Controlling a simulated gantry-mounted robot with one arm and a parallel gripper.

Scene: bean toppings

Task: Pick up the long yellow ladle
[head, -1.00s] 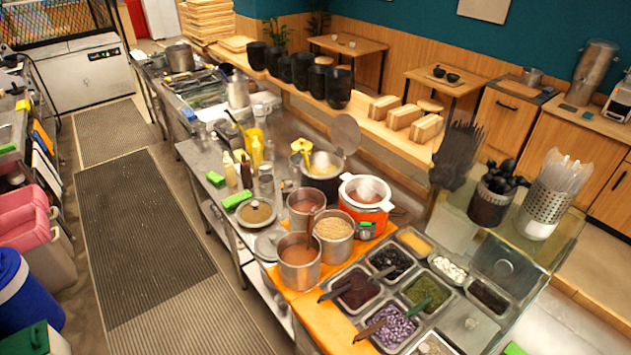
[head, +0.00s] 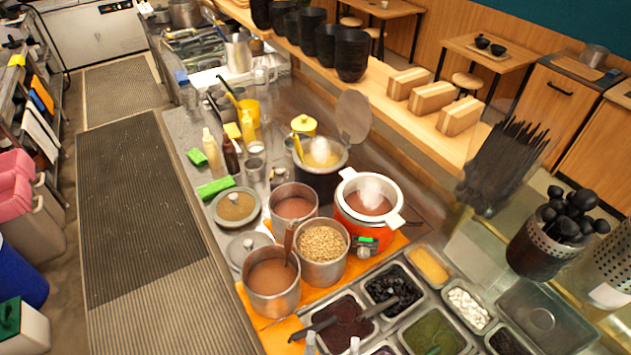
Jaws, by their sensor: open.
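A long yellow handle (head: 298,148) stands upright at the left rim of the dark pot (head: 318,178) of steaming yellow food. Its lower end is hidden in the pot. A second long yellow handle (head: 230,94) leans out of the containers farther back, by a yellow cup (head: 249,110). I cannot tell which one is the long yellow ladle. My gripper (head: 332,346) shows only as two pale fingertips at the bottom edge, apart and with nothing visible between them. It is well in front of both handles and touches neither.
Steel pots (head: 272,285) and an orange cooker (head: 368,205) stand in front of the dark pot. Topping trays (head: 430,335) fill the lower right. Bottles (head: 211,152) stand to the left. A clear lid (head: 353,117) rises behind the pot.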

